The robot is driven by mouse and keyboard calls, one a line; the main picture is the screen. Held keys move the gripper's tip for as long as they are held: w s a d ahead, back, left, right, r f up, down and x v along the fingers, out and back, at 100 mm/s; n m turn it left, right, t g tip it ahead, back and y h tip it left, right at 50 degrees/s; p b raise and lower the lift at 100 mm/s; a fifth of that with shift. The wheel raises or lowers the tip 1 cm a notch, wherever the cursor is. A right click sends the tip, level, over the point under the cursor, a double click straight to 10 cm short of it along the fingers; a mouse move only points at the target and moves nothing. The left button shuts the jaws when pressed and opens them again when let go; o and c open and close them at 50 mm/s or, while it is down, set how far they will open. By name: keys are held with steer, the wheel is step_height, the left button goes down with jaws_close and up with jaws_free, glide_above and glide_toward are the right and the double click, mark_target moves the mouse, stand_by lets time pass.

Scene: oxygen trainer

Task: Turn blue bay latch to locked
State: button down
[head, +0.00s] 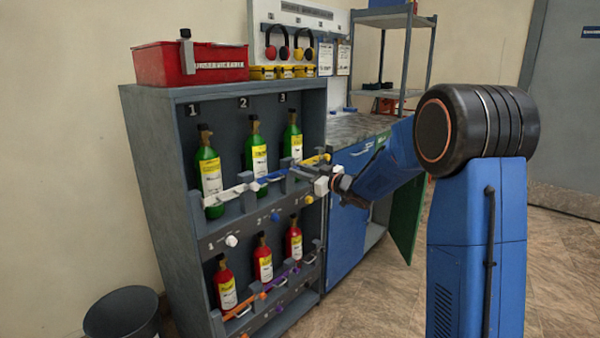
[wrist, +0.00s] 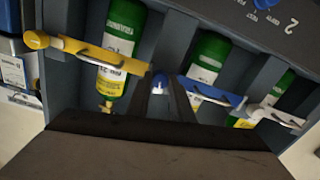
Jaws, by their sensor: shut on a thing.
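The blue latch (head: 271,178) is a blue bar lying across the front of the green bottle in bay 2, roughly level. It also shows in the wrist view (wrist: 212,92), with a curved handle on it. My gripper (head: 302,174) reaches the rack from the right. In the wrist view my two dark fingers (wrist: 161,95) are shut on the blue latch's end, with its blue tip showing between them. The fingers hide part of this end.
A yellow latch (wrist: 95,55) and a white latch (wrist: 278,116) lie on either side. Green bottles (head: 208,170) stand above red bottles (head: 225,284) in the grey rack (head: 155,160). A blue knob (wrist: 268,18) is close by. A green cabinet door (head: 405,205) hangs open below my arm.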

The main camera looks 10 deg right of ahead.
steer(key=shift+s+a+f+n, duration=0.1)
steer(key=shift+n, duration=3.8)
steer(key=shift+f+n, duration=0.1)
steer(key=shift+n, duration=3.8)
steer(key=c, duration=1.6)
jaws_free()
steer(key=shift+o, duration=0.2)
steer(key=v, duration=1.7)
steer(key=shift+s, duration=0.15)
steer(key=shift+r, duration=0.1)
